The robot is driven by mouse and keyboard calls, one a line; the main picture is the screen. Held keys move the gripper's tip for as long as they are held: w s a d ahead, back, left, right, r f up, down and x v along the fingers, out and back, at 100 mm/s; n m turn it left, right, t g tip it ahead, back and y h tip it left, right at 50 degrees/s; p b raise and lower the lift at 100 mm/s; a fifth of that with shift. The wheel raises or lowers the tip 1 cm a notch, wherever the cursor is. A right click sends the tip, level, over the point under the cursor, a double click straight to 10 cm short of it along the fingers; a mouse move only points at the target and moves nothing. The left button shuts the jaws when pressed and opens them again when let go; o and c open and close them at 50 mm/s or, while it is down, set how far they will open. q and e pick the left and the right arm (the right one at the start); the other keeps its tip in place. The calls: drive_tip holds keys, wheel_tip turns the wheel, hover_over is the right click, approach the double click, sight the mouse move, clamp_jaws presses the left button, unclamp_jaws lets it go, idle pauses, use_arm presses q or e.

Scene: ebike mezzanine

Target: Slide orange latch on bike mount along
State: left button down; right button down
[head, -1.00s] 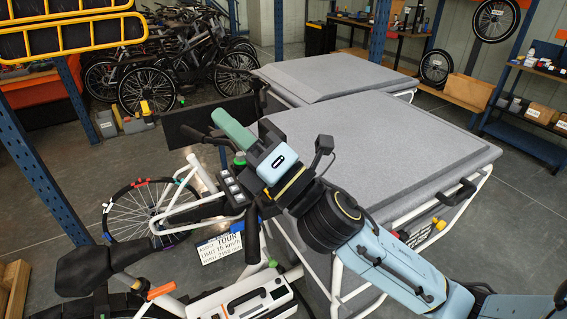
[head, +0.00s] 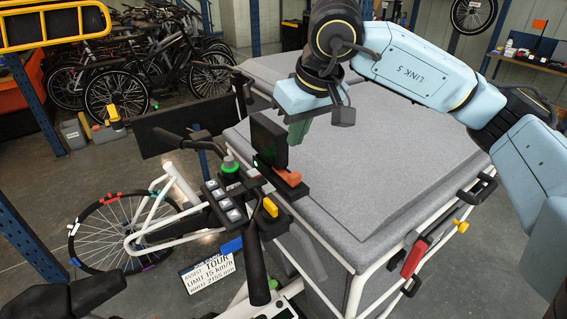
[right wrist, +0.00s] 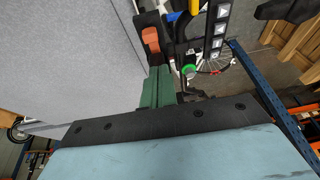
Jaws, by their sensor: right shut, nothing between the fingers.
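The orange latch (head: 288,177) sits on a black mount at the bike's handlebar, at the foot of an upright black display (head: 269,140). It also shows in the right wrist view (right wrist: 151,41), at the top, beyond the fingertips. My right gripper (head: 297,136) is shut and empty, its green fingers pointing down just behind and right of the display, apart from the latch in both views. In the right wrist view the green fingers (right wrist: 158,72) lie together. My left gripper is in neither current view.
A button pad (head: 227,202) and a green-topped knob (head: 229,165) sit left of the mount. A yellow lever (head: 271,207) is just in front. The grey padded cargo cover (head: 380,160) fills the area behind and right.

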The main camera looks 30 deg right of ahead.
sight(285, 176)
drive_tip(key=shift+d+r, duration=0.15)
drive_tip(key=shift+d, duration=0.25)
drive_tip(key=x, duration=1)
drive_tip(key=shift+d+p, duration=0.1)
drive_tip(key=shift+p, duration=0.2)
drive_tip(key=shift+s, duration=0.1)
